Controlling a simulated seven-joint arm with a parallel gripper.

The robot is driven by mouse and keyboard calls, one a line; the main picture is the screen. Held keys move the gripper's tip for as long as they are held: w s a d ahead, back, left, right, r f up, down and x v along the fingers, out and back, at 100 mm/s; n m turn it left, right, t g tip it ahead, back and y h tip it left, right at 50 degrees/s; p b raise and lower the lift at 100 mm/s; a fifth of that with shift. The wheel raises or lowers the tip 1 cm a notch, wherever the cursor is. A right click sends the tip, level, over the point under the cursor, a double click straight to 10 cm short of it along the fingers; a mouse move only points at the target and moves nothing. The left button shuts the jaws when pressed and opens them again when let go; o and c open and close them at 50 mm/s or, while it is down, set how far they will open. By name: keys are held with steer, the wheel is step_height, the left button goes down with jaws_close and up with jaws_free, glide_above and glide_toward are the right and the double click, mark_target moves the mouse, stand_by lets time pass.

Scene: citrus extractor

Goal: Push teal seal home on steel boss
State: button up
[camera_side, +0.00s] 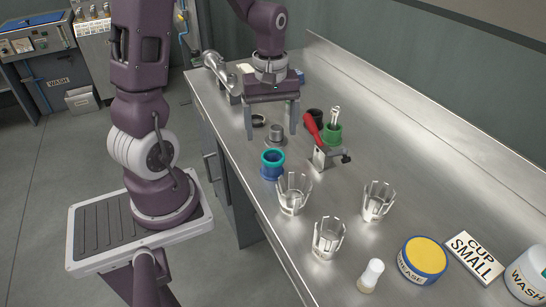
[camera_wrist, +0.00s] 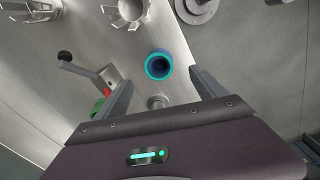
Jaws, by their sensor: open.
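The teal seal (camera_side: 273,155) is a ring at the top of a blue cup-like piece (camera_side: 271,171) near the bench's front edge. In the wrist view the teal ring (camera_wrist: 158,53) shows around a dark blue inside, just beyond my fingertips. The steel boss (camera_side: 275,131) is a short grey cylinder on a wider base, behind the seal. It also shows in the wrist view (camera_wrist: 157,102), between my fingers and close to the palm. My gripper (camera_side: 271,135) points down with fingers wide apart and nothing between them; whether they touch the bench I cannot tell.
A clamp with a red lever (camera_side: 312,129) and a green holder (camera_side: 332,134) stand close on the right. A dark ring (camera_side: 259,121) lies behind the boss. Several pronged cups (camera_side: 293,193) stand in front, with a grease tin (camera_side: 421,260) further right.

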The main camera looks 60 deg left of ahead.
mark_target(273, 150)
steer(key=f, duration=0.7)
steer(key=shift+w+a+f, duration=0.15)
steer(key=shift+w+f, duration=0.15)
steer(key=shift+f, duration=0.05)
steer(key=c, duration=1.4)
step_height(273, 150, up, 10)
steer(key=shift+n, duration=0.6)
steer(key=w+a+f, duration=0.1)
steer(key=w+a, duration=0.1)
steer(key=a, duration=0.2)
steer(key=w+a+f, duration=0.1)
steer(key=w+a, duration=0.1)
steer(key=a, duration=0.2)
steer(key=w+a+f, duration=0.1)
steer(key=w+a, duration=0.2)
steer(key=a, duration=0.1)
steer(key=shift+f, duration=0.35)
